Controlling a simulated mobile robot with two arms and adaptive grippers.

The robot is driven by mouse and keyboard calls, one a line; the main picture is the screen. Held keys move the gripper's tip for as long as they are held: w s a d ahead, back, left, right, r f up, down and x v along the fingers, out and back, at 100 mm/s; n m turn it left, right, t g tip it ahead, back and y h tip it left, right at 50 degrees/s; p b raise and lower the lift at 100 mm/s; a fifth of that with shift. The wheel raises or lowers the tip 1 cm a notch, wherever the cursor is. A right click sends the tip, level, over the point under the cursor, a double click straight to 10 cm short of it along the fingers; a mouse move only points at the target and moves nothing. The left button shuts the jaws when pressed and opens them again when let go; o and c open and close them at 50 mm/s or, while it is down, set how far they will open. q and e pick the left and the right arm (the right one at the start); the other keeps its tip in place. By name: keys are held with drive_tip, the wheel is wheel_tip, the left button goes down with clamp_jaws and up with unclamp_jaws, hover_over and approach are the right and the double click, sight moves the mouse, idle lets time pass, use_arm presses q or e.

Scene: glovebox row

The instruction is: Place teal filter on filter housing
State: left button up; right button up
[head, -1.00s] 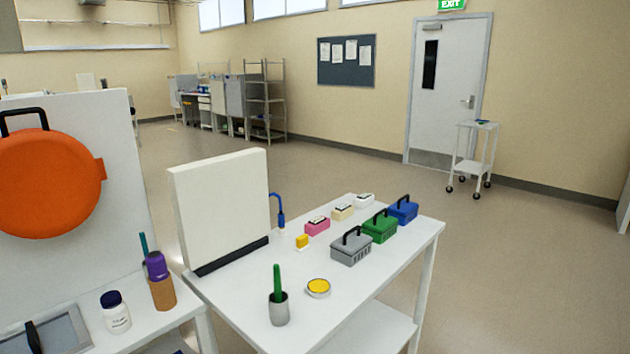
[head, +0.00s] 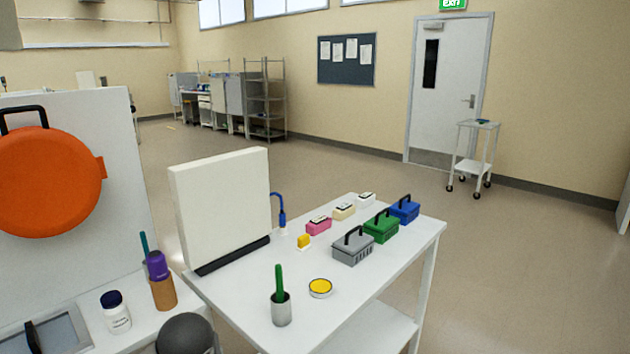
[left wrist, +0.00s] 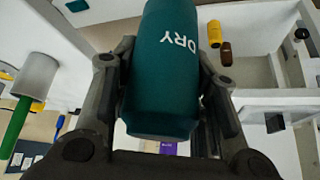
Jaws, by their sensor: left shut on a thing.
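The teal filter (left wrist: 165,70), with white "DRY" lettering, fills the middle of the left wrist view. My left gripper (left wrist: 165,85) is shut on it, one dark finger on each side. The filter's upper end runs out of the picture. The filter and the left gripper's fingers do not show in the head view. I cannot make out the filter housing in either view. My right gripper is not in view.
A white table (head: 350,320) holds a metal cup with a green-handled tool (head: 281,309), a yellow-topped tin (head: 320,288), and grey (head: 352,249), green and blue cases. A white panel (head: 222,208) stands on it. At left are a white bottle (head: 116,312) and an orange round cover (head: 45,185).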

use_arm(q)
drive_tip(key=s+d+r+m+h, duration=0.2)
drive_tip(key=s+r+m, duration=0.2)
drive_tip(key=s+r, duration=0.2)
drive_tip(key=shift+s+d, duration=0.2)
drive_tip(key=shift+s, duration=0.85)
drive_tip(key=shift+w, duration=0.1)
